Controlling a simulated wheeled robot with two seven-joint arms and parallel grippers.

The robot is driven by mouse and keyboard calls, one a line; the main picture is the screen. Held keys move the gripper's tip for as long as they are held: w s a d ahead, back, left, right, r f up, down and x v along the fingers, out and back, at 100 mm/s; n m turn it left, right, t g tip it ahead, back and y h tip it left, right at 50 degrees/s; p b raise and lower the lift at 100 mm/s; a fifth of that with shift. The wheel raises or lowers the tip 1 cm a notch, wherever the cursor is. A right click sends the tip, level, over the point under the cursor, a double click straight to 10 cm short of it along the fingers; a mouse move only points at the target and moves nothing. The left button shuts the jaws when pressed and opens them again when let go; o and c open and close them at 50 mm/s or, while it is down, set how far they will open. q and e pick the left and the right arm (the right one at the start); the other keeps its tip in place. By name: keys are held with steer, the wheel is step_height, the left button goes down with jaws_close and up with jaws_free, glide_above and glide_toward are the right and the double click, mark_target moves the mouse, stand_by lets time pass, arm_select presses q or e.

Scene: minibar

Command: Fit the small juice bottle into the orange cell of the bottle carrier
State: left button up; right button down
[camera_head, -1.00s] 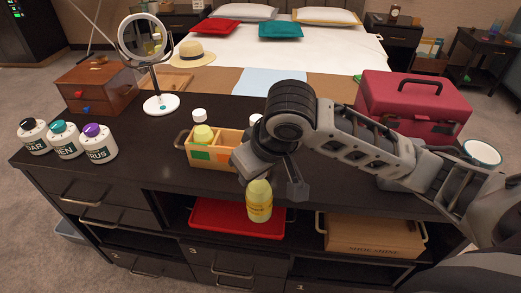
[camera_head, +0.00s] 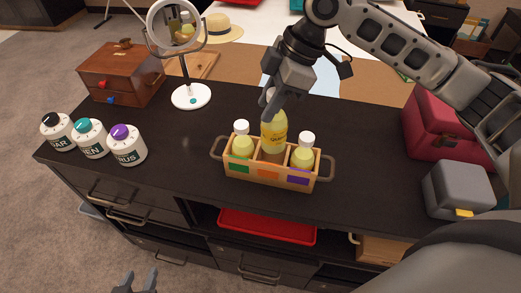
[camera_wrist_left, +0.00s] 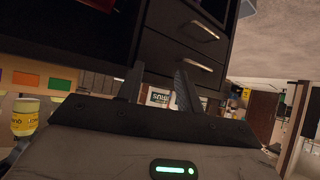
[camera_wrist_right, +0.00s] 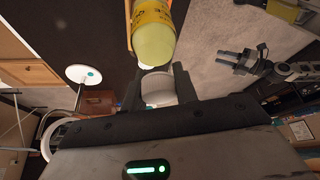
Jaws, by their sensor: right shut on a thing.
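The small juice bottle (camera_head: 273,131), with a yellow label, hangs upright over the middle cell of the wooden bottle carrier (camera_head: 240,180). This cell carries the orange patch (camera_head: 267,172). The bottle's lower end is at the cell's opening; I cannot tell whether it is inside. My right gripper (camera_head: 277,97) is shut on its cap, and the bottle also shows in the right wrist view (camera_wrist_right: 153,35). White-capped bottles stand in the green cell (camera_head: 242,147) and the purple cell (camera_head: 304,156). My left gripper (camera_head: 141,283) is open and empty, low in front of the counter.
Three labelled jars (camera_head: 90,140) and a round mirror (camera_head: 190,96) stand left of the carrier. A wooden box (camera_head: 120,75) is behind the jars. A red case (camera_head: 440,135) and a grey box (camera_head: 457,190) stand at the right. The counter around the carrier is clear.

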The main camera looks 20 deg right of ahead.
mark_target(268, 137)
step_height(268, 137, down, 6)
steer(key=shift+w+r, duration=0.1)
step_height(268, 137, down, 4)
steer(key=shift+f, duration=0.1)
arm_select(q)
steer(key=shift+s+f, duration=0.15)
steer(key=shift+f, duration=0.05)
arm_select(e)
steer(key=c, duration=1.1)
jaws_free()
arm_select(q)
steer(key=shift+s+f, duration=0.1)
steer(key=shift+s, duration=0.15)
arm_select(e)
steer(key=v, duration=1.2)
arm_select(q)
steer(key=shift+w, duration=0.25)
